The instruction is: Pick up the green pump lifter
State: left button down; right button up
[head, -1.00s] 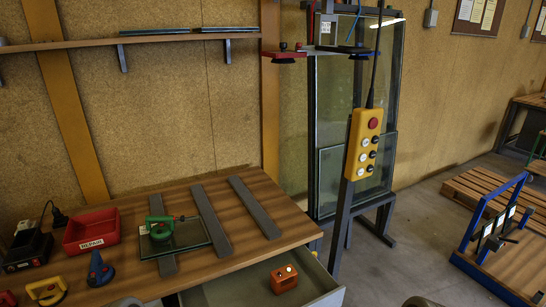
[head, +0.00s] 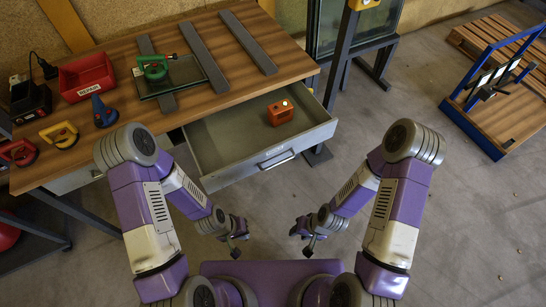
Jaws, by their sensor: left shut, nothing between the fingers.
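The green pump lifter (head: 154,68) stands on a small glass pane (head: 181,78) on the wooden workbench (head: 118,80), towards its back. My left gripper (head: 236,250) is low in front of the bench, well apart from the lifter, and is shut and empty. My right gripper (head: 308,252) is at a similar height to its right, away from everything; its fingers are too small to tell whether they are open or shut.
An open drawer (head: 219,149) with an orange box (head: 280,112) juts from the bench. A blue-framed cart (head: 474,142) stands right.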

aim_at(162, 73)
jog(key=z, duration=0.45)
jog(key=k, duration=0.3)
jog(key=u, duration=1.9)
jog(key=i, duration=0.85)
jog(key=u, duration=0.1)
